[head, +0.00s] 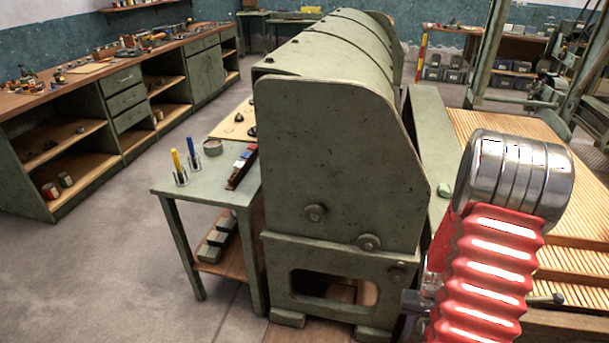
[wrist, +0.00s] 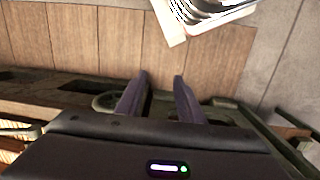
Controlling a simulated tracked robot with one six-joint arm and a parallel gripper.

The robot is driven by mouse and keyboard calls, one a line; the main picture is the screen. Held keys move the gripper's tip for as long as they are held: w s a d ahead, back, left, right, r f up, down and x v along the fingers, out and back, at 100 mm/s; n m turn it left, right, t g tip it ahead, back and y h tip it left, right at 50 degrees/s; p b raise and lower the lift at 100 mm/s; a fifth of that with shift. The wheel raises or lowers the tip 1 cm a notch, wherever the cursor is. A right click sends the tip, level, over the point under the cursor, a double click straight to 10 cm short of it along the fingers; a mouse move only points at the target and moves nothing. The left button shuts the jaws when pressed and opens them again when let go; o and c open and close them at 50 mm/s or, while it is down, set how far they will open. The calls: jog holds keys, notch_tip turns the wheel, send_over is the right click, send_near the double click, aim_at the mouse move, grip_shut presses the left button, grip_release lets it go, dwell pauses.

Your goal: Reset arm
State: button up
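My gripper (wrist: 161,78) shows in the wrist view as two dark purple fingers with a clear gap between their tips. It is open and nothing is between the fingers. Brown plank flooring (wrist: 115,42) lies beyond the fingertips. In the head view, my arm's red ribbed sleeve and metal cap stand at the right, and the gripper itself does not show there.
A large green machine (head: 335,160) fills the middle. A small green table (head: 200,185) with pens and a tin stands left of it. A slatted wooden bed (head: 580,150) is behind my arm. A long workbench (head: 110,68) runs along the left. The grey floor (head: 100,270) is clear.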

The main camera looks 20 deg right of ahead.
jog(key=a+r+n+t, duration=0.3)
jog(key=a+r, duration=1.1)
jog(key=r, duration=0.4)
jog(key=s+a+r+n+t, duration=0.1)
jog(key=a+r+n+t, duration=0.2)
jog(key=a+r, duration=1.1)
notch_tip(320, 180, up, 5)
jog(key=shift+s+a+t, duration=0.2)
jog(key=shift+a+t, duration=0.15)
jog(key=shift+t, duration=0.05)
